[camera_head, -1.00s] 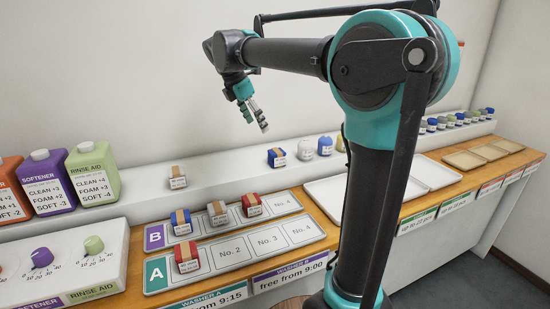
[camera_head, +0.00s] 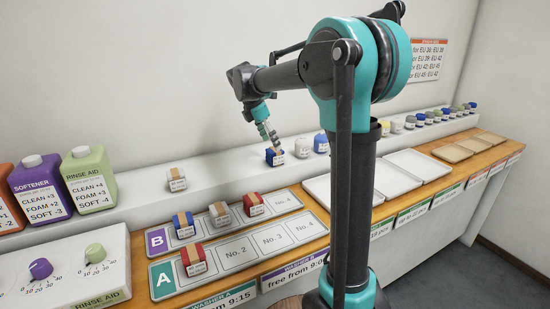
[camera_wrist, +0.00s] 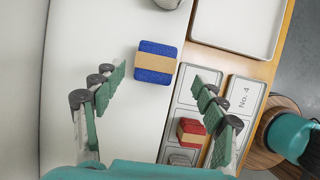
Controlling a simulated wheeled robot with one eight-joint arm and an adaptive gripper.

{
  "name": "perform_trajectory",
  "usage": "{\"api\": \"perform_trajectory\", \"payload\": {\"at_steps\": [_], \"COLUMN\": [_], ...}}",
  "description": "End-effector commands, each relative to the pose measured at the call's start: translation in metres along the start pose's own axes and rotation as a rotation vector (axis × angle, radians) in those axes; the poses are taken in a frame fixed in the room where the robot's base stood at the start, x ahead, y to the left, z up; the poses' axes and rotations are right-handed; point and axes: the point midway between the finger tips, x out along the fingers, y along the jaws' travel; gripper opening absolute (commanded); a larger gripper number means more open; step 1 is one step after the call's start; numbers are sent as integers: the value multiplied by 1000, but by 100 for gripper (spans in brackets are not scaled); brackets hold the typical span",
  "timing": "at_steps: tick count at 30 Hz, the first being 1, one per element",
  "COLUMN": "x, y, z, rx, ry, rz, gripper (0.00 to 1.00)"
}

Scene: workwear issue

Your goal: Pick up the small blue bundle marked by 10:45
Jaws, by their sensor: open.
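A small blue bundle (camera_head: 275,157) with a white label sits on the raised white shelf. In the wrist view, its top shows blue with a tan band (camera_wrist: 155,62). A second blue bundle (camera_head: 183,225) with a tan band lies at the left end of row B. The labels are too small for me to read times. My gripper (camera_head: 275,143) is open, close above the shelf bundle. In the wrist view my gripper (camera_wrist: 160,80) has its fingers spread, with the bundle ahead between the fingertip lines and nothing held.
Red bundles lie in row B (camera_head: 253,204) and row A (camera_head: 193,260); a grey bundle (camera_head: 219,214) lies between those in row B. Another grey bundle (camera_head: 176,180) sits on the shelf. A white item (camera_head: 303,148) stands right of the blue shelf bundle. White trays (camera_head: 417,165) are farther right.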

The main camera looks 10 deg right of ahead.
Motion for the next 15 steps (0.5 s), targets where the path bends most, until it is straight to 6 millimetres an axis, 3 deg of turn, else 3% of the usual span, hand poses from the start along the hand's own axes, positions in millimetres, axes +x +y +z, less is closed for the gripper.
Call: {"api": "perform_trajectory", "payload": {"at_steps": [3,11,15], "x": [16,33,53], "y": [1,3,7], "z": [0,-2,-6], "rx": [0,0,0], "ry": [0,0,0], "rz": [0,1,1], "gripper": [72,72,72]}}
